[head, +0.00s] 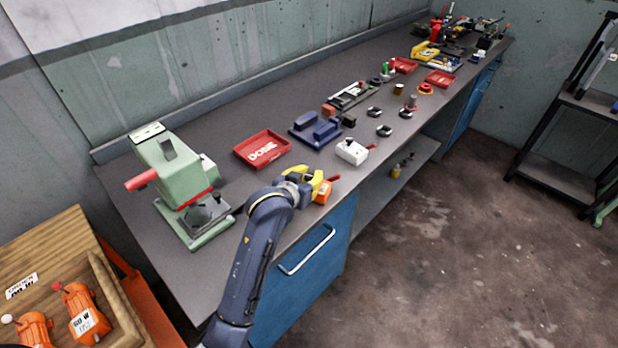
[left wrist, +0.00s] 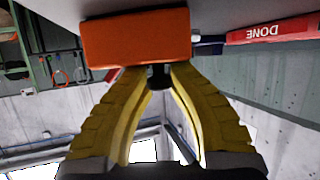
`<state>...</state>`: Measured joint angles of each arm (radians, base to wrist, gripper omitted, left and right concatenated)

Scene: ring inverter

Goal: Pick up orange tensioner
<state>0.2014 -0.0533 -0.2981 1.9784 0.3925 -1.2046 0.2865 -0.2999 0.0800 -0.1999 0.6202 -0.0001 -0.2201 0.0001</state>
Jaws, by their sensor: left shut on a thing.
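The orange tensioner (head: 323,192) is at the table's front edge, above the blue cabinet, with a red handle-like part beside it. My left gripper (head: 313,180) is shut on it with its yellow fingers. In the left wrist view the tensioner (left wrist: 135,38) is an orange block at the fingertips (left wrist: 152,74), and a dark part shows between the fingers. I cannot tell whether the tensioner touches the table top. My right gripper is out of view.
A green press (head: 178,175) stands left. Several black rings and small parts lie farther along the table (head: 235,128).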

